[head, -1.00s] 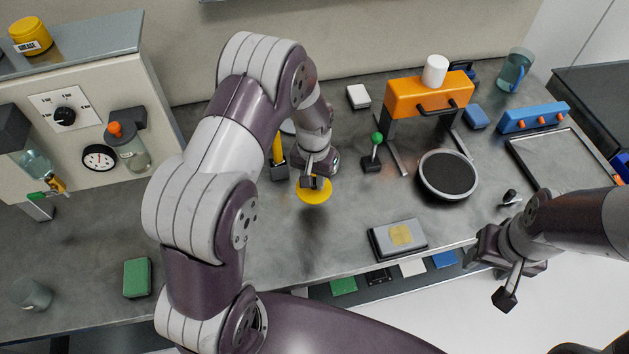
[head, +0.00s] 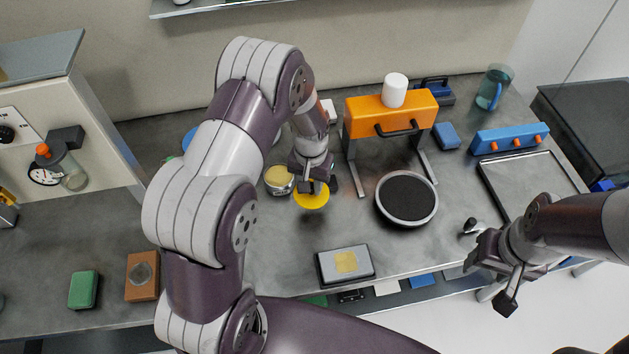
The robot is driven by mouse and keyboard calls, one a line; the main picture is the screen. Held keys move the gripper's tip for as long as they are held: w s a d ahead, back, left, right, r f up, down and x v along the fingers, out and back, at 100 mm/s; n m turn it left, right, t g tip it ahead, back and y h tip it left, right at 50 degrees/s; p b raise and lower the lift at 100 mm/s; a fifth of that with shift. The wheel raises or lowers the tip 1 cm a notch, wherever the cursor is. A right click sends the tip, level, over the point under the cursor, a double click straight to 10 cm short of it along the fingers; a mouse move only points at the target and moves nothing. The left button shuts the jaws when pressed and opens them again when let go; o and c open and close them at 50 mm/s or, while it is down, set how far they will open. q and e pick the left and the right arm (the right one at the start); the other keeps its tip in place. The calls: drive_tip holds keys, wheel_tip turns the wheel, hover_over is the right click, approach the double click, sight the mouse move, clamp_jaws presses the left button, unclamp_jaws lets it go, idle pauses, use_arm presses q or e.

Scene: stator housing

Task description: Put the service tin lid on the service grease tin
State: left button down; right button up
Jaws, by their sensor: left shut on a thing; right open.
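The yellow service tin lid (head: 311,197) is a flat disc held in my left gripper (head: 312,184), which is shut on it. The gripper's body hides the far part of the lid. A small round tin with a pale yellow top face and a light side (head: 279,179), apparently the service grease tin, stands just left of the gripper. The lid is to the right and slightly nearer than this tin, not over it. Its exact height is hard to tell. My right gripper (head: 507,285) is open and empty at the bench's front right edge.
An orange bridge-shaped stand (head: 390,112) with a white cylinder and a round dark-topped plate (head: 407,198) are right of the lid. A grey box with a yellow square (head: 345,264) lies in front. Bare bench lies between it and the lid.

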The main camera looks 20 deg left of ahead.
use_arm(q)
drive_tip(key=shift+n, duration=0.6)
drive_tip(key=a+r+p, duration=0.1)
drive_tip(key=p, duration=0.1)
drive_tip(key=s+a+r+p, duration=0.1)
drive_tip(key=p, duration=0.1)
drive_tip(key=a+r+p, duration=0.1)
drive_tip(key=a+p, duration=0.1)
drive_tip(key=shift+s+a+r, duration=0.1)
drive_tip(key=shift+s+r, duration=0.15)
drive_tip(key=w+a+r+n+p, duration=0.1)
drive_tip(key=w+a+n+p, duration=0.5)
drive_tip(key=n, duration=0.7)
drive_tip(key=shift+a+r+p, duration=0.15)
drive_tip(key=shift+a+p, duration=0.25)
drive_tip(key=shift+p, duration=0.8)
use_arm(e)
wheel_tip(320, 180, up, 16)
drive_tip(key=shift+s, duration=0.4)
use_arm(q)
drive_tip(key=shift+a, duration=0.1)
use_arm(e)
drive_tip(key=shift+s+a+f, duration=0.1)
drive_tip(key=shift+a, duration=0.1)
